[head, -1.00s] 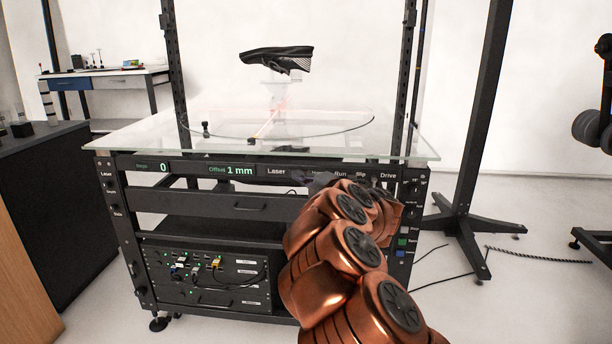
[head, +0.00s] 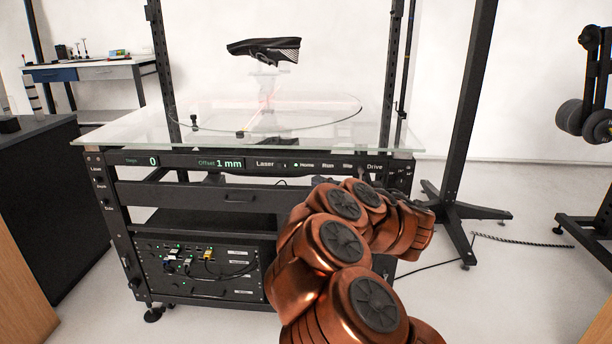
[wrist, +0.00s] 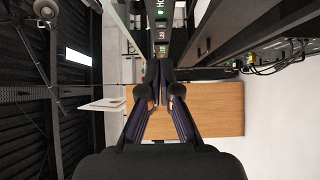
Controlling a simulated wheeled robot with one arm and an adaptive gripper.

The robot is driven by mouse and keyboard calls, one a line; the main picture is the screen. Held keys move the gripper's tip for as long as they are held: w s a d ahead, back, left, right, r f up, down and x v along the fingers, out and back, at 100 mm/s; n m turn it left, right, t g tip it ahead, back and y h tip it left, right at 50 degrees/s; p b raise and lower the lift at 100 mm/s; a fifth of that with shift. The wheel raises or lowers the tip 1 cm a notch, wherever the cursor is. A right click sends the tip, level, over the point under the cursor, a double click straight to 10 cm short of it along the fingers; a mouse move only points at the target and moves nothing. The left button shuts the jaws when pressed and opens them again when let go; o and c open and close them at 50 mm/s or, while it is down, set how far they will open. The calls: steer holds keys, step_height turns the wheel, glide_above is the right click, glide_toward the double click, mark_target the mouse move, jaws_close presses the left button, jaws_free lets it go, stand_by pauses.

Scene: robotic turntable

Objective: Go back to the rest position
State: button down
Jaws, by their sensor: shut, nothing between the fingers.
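My gripper (wrist: 161,88) shows in the wrist view with its two fingers meeting at their tips, shut and empty. In the head view my copper arm bends up in front of the right side of the turntable stand, and the gripper itself is hidden behind the arm links. The turntable stand (head: 235,195) is a black frame with a glass top (head: 130,134). A black shoe (head: 265,50) sits on a clear support above the glass. The front panel reads 0 and Offset 1 mm, with labels Laser, Home, Run, Slip and Drive.
A dark cabinet (head: 40,200) stands at the left. A workbench (head: 95,72) is at the back left. A black post (head: 472,110) with splayed feet and a cable on the floor are at the right. A black machine (head: 590,120) stands at the far right.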

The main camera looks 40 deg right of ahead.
steer(key=shift+s+d, duration=0.25)
steer(key=shift+s, duration=0.3)
